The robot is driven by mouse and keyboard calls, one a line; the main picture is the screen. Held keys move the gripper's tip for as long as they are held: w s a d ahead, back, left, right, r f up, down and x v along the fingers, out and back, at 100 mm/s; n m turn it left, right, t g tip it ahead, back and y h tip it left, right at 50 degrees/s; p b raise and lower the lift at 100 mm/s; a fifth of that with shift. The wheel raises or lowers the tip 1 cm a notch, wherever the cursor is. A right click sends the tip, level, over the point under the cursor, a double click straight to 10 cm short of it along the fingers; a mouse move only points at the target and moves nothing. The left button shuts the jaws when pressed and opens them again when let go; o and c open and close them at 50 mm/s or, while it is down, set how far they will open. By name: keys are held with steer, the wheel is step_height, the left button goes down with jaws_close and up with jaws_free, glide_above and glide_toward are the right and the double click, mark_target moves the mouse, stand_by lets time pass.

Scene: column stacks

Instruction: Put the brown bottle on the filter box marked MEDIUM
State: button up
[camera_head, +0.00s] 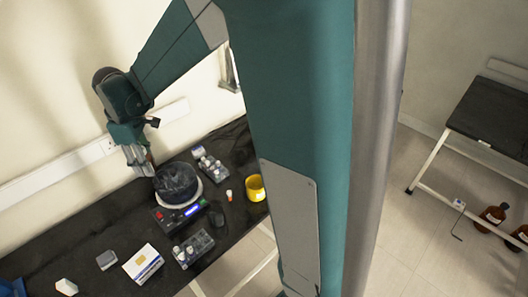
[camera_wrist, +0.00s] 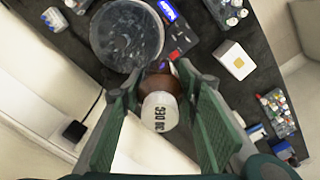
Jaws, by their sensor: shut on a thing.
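My gripper (camera_head: 140,168) is above the back edge of the black bench, close to the wall, just left of the round dark device. In the wrist view, my gripper (camera_wrist: 160,80) is shut on a brown bottle (camera_wrist: 167,86). The white cap (camera_wrist: 158,112) reads "30 DEC" and points toward the camera. A white box with a yellow patch (camera_head: 144,262) stands on the bench front; a white box also shows in the wrist view (camera_wrist: 232,62). I cannot read MEDIUM on any box.
The round dark device (camera_head: 178,185) stands beside my gripper. Vial racks (camera_head: 194,248), a yellow cup (camera_head: 255,188) and a small grey box (camera_head: 106,260) are on the bench. Other brown bottles (camera_head: 491,217) stand on the floor at right. Bare bench lies left of the device.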

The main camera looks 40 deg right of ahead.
steer(key=s+d+m+p, duration=0.1)
steer(key=s+d+m, duration=0.15)
steer(key=d, duration=1.15)
steer(key=s+d+m+p, duration=0.1)
steer(key=s+d+m, duration=0.15)
steer(key=d, duration=1.05)
steer(key=s+d+m+p, duration=0.15)
steer(key=s+d, duration=0.25)
steer(key=d, duration=1)
steer(key=s+d+m, duration=0.3)
steer(key=s+d, duration=0.6)
steer(key=d, duration=0.3)
steer(key=shift+w+a+f, duration=0.15)
steer(key=shift+w+f, duration=0.05)
steer(key=shift+f, duration=1.05)
steer(key=shift+w+a+f, duration=0.15)
steer(key=shift+f, duration=1.1)
steer(key=shift+f, duration=0.15)
steer(key=shift+f, duration=2.75)
steer(key=shift+f, duration=0.15)
steer(key=shift+f, duration=1.95)
